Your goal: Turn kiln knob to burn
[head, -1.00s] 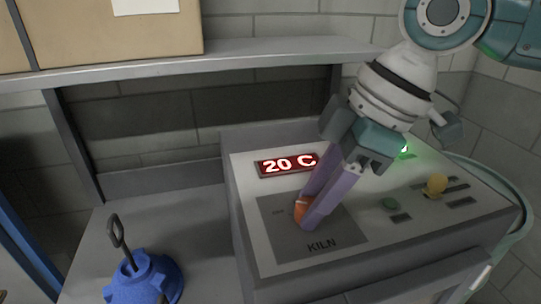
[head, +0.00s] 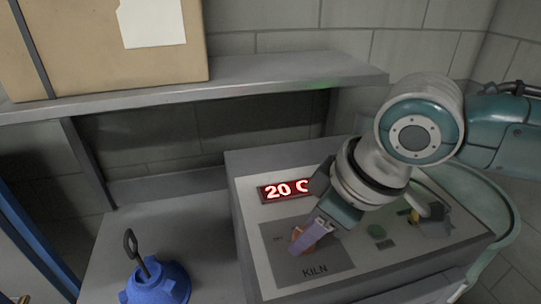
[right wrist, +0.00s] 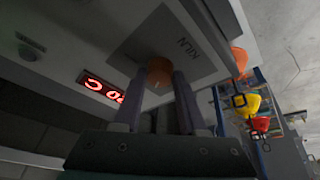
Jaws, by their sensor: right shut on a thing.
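The kiln control panel (head: 275,283) is a pale sloping top with a dark grey plate marked KILN (head: 316,269). Its red display (head: 284,190) reads 20 C. The orange kiln knob (head: 303,238) sits on the dark plate, partly hidden by my fingers. My right gripper (head: 306,242) is shut on the knob, its purple fingers on either side of it. In the right wrist view the orange knob (right wrist: 160,72) shows between the two fingers (right wrist: 157,95). The burn mark cannot be read. My left gripper is not in view.
A blue hood-like object with a dark handle (head: 155,284) stands on the grey bench at the left. A shelf (head: 250,78) with a cardboard box (head: 100,50) runs above.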

